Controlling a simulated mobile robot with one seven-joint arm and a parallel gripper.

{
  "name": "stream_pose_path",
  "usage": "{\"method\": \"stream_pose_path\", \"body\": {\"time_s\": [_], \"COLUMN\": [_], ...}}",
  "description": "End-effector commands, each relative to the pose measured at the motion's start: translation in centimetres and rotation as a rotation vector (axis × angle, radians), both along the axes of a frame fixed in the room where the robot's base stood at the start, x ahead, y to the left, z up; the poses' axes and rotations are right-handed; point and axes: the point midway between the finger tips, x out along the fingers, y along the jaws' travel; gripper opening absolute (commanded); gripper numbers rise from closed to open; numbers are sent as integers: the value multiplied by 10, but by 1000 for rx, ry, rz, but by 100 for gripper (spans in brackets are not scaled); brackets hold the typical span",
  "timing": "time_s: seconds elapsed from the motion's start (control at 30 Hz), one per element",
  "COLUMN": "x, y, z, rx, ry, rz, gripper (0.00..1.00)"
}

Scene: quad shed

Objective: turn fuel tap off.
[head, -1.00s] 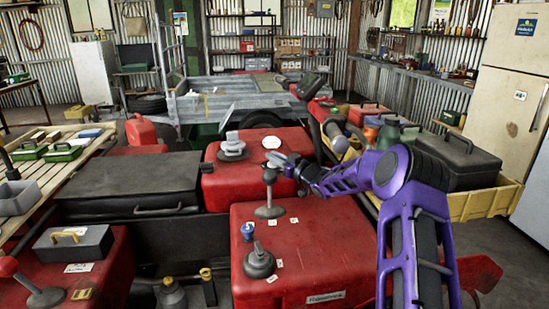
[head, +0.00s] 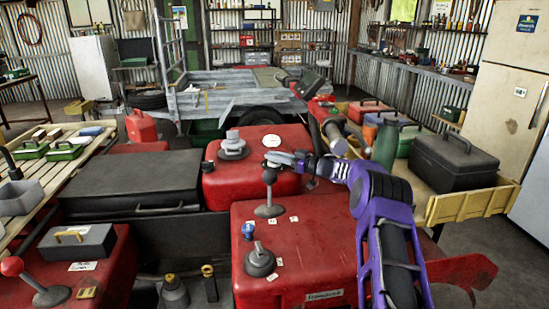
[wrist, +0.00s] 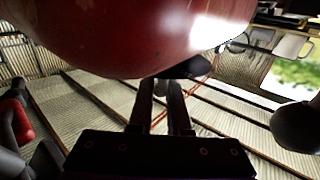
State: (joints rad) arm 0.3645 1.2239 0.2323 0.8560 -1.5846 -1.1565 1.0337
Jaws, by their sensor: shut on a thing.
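My gripper (head: 277,157) is at the near side of the rear red tank (head: 285,178), behind the grey ball-topped lever (head: 269,196). In the wrist view its two fingers (wrist: 168,84) reach up beneath a rounded red surface (wrist: 140,30) and are close together. Their tips meet a small dark piece (wrist: 200,68) under that surface, which seems to be the fuel tap. The gripper is shut on it. The tap's shape and handle angle are mostly hidden by the fingers and the red body. In the head view I cannot make out the tap.
A black knob (head: 260,261) and a blue knob (head: 248,231) stand on the front red cover. A dark ball (wrist: 298,125) is near the gripper's right in the wrist view. A black toolbox (head: 453,163) and green bottle (head: 385,146) sit on the right tray.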

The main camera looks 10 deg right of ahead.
Motion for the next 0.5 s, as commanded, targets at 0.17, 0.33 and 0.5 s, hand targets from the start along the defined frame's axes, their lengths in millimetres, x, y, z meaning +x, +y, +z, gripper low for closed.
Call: {"method": "stream_pose_path", "body": {"time_s": [0.17, 0.33, 0.5], "x": [0, 0, 0], "y": [1, 1, 0], "z": [-3, -2, -1], "rx": [-1, 1, 1], "ry": [-2, 0, 0], "rz": [56, 92, 110], "gripper": [0, 0, 0]}}
